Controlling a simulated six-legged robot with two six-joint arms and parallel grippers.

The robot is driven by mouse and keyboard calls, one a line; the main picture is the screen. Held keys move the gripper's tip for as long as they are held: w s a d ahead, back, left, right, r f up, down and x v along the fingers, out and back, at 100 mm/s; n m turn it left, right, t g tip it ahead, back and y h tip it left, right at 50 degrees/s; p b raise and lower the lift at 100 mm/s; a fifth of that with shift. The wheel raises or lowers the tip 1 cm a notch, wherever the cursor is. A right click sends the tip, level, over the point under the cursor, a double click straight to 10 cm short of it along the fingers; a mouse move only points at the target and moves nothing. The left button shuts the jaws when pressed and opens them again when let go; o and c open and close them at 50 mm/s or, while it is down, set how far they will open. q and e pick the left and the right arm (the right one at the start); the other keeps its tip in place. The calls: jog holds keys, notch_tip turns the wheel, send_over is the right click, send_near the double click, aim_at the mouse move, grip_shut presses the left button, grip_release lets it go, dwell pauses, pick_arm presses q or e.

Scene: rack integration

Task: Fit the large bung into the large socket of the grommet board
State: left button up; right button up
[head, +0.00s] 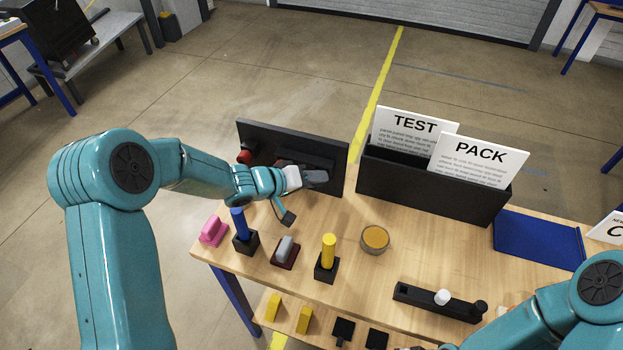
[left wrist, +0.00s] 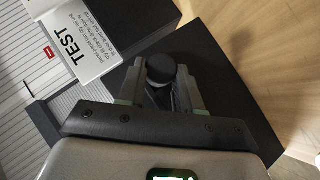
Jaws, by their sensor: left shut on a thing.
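The grommet board (head: 335,160) is a dark upright panel at the back left of the table. A red round piece (head: 244,156) sits at its left side. My left gripper (head: 318,177) is in front of the board and covers part of its face. In the left wrist view, my left gripper (left wrist: 160,85) is shut on a black round-ended piece, which looks like the bung (left wrist: 161,68). The dark board (left wrist: 235,95) lies behind it there. I cannot tell whether the bung touches the board, and the large socket cannot be made out. My right gripper is not visible.
A black bin with TEST and PACK cards (head: 430,185) stands right of the board. Pink (head: 213,231), blue (head: 239,224), grey (head: 286,249) and yellow (head: 328,251) pieces stand in front, near a round tin (head: 375,239). A blue tray (head: 538,238) lies right.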

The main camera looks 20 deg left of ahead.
pick_arm(q)
jog(key=shift+w, duration=0.15)
jog(key=o, duration=1.1)
jog(key=shift+o, duration=0.2)
jog(key=v, duration=1.6)
jog(key=shift+p, duration=0.35)
jog(key=shift+s, duration=0.2)
